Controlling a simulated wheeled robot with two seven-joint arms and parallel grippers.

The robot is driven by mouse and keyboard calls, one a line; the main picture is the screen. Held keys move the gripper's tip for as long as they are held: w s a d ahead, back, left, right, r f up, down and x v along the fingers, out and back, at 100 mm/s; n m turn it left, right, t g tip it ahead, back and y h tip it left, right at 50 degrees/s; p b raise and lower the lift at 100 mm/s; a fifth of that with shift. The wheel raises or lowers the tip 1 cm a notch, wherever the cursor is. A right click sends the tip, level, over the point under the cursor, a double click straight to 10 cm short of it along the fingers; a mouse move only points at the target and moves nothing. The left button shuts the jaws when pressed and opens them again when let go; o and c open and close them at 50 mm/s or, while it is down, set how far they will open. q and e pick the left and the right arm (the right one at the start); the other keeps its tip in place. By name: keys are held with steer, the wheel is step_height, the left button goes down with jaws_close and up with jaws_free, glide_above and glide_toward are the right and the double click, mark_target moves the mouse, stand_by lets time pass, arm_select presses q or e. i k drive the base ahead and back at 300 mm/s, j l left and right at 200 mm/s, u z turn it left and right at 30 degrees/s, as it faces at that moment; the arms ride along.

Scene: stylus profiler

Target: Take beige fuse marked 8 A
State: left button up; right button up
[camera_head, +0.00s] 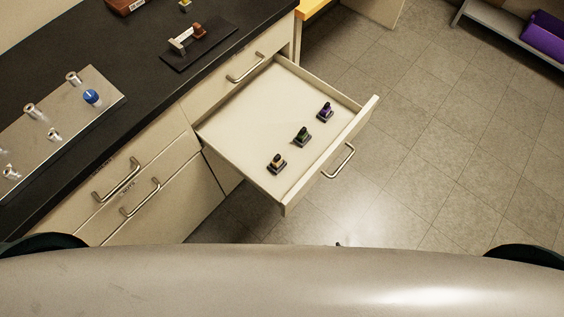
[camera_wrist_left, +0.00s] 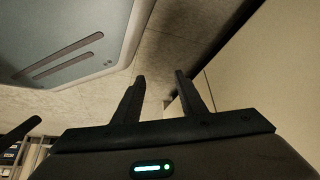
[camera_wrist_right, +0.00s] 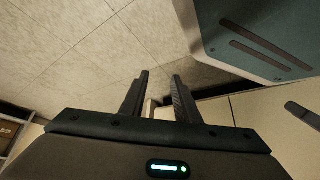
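An open drawer (camera_head: 240,129) in the head view holds three small fuses on dark bases. The nearest fuse has a beige-tan body (camera_head: 277,163). A green fuse (camera_head: 302,136) sits in the middle and a purple fuse (camera_head: 325,111) farther back. Any markings are too small to read. My left gripper (camera_wrist_left: 160,80) shows in the left wrist view with its fingers apart and nothing between them. My right gripper (camera_wrist_right: 160,78) is likewise open and empty in the right wrist view. Neither gripper shows in the head view, and no fuse shows in the wrist views.
The black countertop (camera_head: 150,85) carries a metal plate (camera_head: 60,120) with several posts and a blue knob (camera_head: 91,97). A dark pad (camera_head: 200,42) holds a small device. Closed drawers with handles (camera_head: 118,178) lie below. Tiled floor (camera_head: 440,130) is open to the right.

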mark_target(277, 161)
steer(key=k+l+u, duration=0.2)
steer(key=l, duration=0.25)
steer(key=l+u, duration=0.15)
steer(key=l, duration=0.25)
steer(key=k+l+u, duration=0.2)
steer(key=l, duration=0.2)
steer(key=i+l, duration=0.05)
